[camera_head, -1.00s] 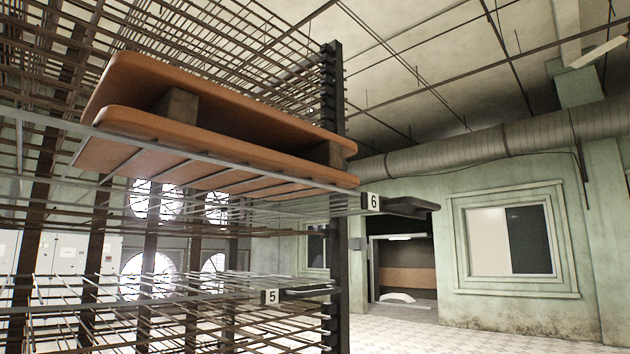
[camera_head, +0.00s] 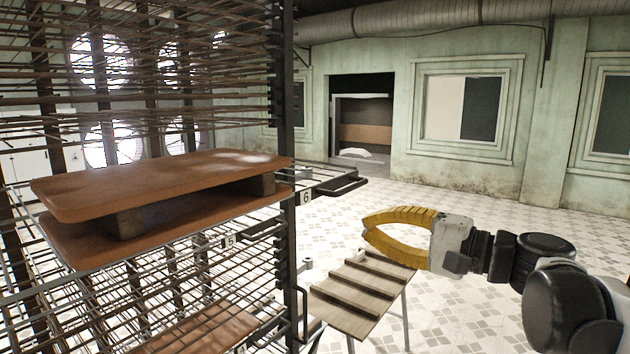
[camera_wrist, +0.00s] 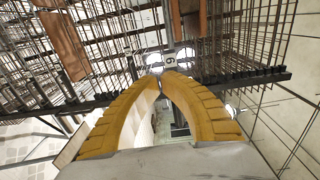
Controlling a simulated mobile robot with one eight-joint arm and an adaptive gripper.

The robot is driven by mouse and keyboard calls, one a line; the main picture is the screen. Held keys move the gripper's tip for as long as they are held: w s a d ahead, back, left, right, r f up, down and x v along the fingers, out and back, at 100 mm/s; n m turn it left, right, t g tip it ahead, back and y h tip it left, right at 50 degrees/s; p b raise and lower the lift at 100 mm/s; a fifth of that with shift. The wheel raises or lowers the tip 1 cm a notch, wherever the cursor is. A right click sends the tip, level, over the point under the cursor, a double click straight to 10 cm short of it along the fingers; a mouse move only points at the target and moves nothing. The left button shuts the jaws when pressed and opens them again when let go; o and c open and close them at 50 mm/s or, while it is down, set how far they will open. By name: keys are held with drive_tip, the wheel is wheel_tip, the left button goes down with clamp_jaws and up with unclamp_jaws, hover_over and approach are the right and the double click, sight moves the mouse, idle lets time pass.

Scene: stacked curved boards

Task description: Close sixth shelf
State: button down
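The sixth shelf shows a white "6" label (camera_head: 305,197) and a dark handle (camera_head: 343,185), which stands out to the right past the black rack post. Two stacked brown curved boards (camera_head: 165,180) with blocks between them lie on this shelf. My gripper (camera_head: 365,226) has yellow fingers with their tips together, empty, right of and below the handle and apart from it in the head view. In the wrist view the fingertips (camera_wrist: 161,76) point toward the "6" label (camera_wrist: 170,61). The handle's exact distance from the fingertips is hard to tell.
The shelf below has a "5" label (camera_head: 230,241) and sits further left. A small slatted wooden table (camera_head: 350,300) stands below my gripper. Another brown board (camera_head: 200,330) lies lower in the rack. The tiled floor (camera_head: 450,200) beyond is open.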

sight(302, 204)
drive_tip(key=p+x, duration=0.1)
drive_tip(key=x, duration=0.3)
drive_tip(key=p+x, duration=0.1)
drive_tip(key=x, duration=0.4)
drive_tip(key=r+x, duration=0.1)
drive_tip(key=x, duration=0.4)
drive_tip(key=shift+w+p, duration=0.15)
drive_tip(key=shift+p, duration=0.25)
drive_tip(key=b+x, duration=0.2)
drive_tip(key=x, duration=2.5)
drive_tip(key=shift+r+b, duration=0.25)
drive_tip(key=shift+b, duration=0.05)
